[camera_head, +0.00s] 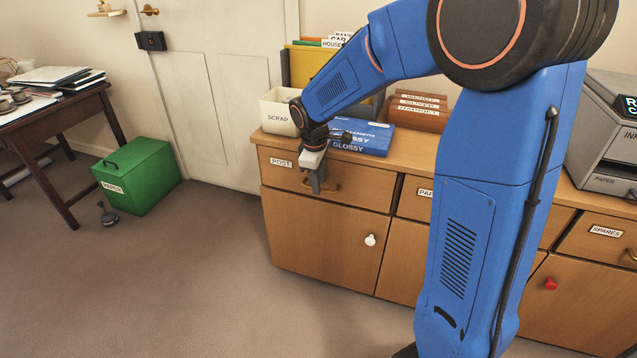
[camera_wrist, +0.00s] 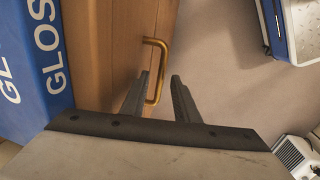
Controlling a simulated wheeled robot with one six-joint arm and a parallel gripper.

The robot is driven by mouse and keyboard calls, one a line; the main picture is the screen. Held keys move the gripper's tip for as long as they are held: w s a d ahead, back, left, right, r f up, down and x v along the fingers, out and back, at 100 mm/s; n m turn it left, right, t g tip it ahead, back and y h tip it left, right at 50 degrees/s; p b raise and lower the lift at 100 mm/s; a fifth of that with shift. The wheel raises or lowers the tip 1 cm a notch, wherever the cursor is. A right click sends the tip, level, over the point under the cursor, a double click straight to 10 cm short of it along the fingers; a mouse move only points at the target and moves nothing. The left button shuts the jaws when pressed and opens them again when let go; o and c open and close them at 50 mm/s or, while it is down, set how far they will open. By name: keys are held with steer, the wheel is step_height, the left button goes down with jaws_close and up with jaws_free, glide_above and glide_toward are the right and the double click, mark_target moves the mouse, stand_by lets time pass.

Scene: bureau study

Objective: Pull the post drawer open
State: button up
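The post drawer (camera_head: 350,190) is the top left drawer of the wooden cabinet, labelled POST, and its front looks flush with the cabinet. Its brass handle (camera_wrist: 164,58) shows in the wrist view, with its bar between my gripper's two fingers. In the head view my gripper (camera_head: 318,186) is at the drawer front and hides part of the handle. In the wrist view my gripper (camera_wrist: 160,76) is open, with gaps beside the bar. I cannot tell whether either finger touches it.
A blue GLOSSY box (camera_head: 362,138) and a white SCRAP bin (camera_head: 278,112) stand on the cabinet top close to my gripper. A cupboard door with a white knob (camera_head: 370,240) lies below the drawer. A green PAPER box (camera_head: 138,176) stands at left. The floor before the cabinet is clear.

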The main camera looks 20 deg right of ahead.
steer(key=shift+f, duration=0.35)
jaws_close()
